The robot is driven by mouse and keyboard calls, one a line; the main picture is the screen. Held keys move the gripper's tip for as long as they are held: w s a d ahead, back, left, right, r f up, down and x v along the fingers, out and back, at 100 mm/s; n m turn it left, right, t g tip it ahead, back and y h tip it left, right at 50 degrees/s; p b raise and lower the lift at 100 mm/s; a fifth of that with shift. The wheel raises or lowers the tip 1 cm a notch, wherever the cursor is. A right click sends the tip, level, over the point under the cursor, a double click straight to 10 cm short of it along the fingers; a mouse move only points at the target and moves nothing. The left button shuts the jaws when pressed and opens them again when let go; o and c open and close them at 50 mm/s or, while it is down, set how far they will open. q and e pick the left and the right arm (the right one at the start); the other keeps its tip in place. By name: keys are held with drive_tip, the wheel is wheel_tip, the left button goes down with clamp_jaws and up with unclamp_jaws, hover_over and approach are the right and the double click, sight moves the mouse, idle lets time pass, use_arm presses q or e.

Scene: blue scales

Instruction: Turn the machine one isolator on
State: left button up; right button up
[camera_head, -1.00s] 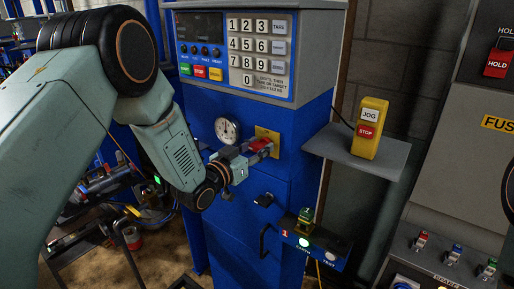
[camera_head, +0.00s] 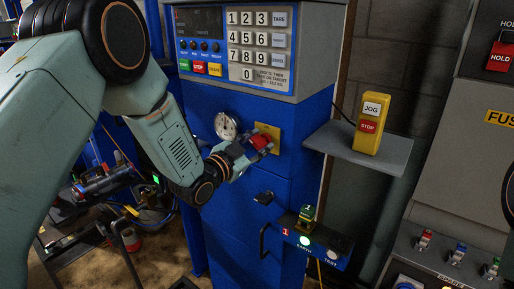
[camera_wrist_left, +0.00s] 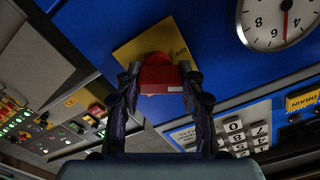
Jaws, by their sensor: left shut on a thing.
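The isolator is a red handle (camera_head: 261,141) on a yellow plate (camera_head: 272,132), on the blue front of the machine below the keypad. In the left wrist view the red handle (camera_wrist_left: 160,77) sits between the two fingertips, in front of the yellow plate (camera_wrist_left: 147,42). My left gripper (camera_head: 248,153) is shut on the red handle; in the left wrist view its fingers (camera_wrist_left: 160,82) close on it from both sides. My right gripper is not in view.
A round dial gauge (camera_head: 226,126) is just left of the plate. The keypad panel (camera_head: 257,50) is above. A grey shelf (camera_head: 352,150) with a yellow jog/stop box (camera_head: 371,126) juts out at right. A small lit box (camera_head: 313,242) sticks out below.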

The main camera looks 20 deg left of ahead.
use_arm(q)
drive_tip(key=m+b, duration=0.3)
drive_tip(key=m, duration=0.3)
drive_tip(key=shift+d+m, duration=0.1)
drive_tip(key=shift+m, duration=0.2)
drive_tip(key=m+b, duration=0.2)
drive_tip(key=m, duration=0.1)
drive_tip(key=shift+r+m+b, duration=0.1)
drive_tip(key=shift+m+b, duration=0.65)
drive_tip(key=shift+m, duration=0.45)
drive_tip(key=o, duration=1.2)
drive_tip(key=shift+d, duration=0.1)
drive_tip(key=v, duration=1.2)
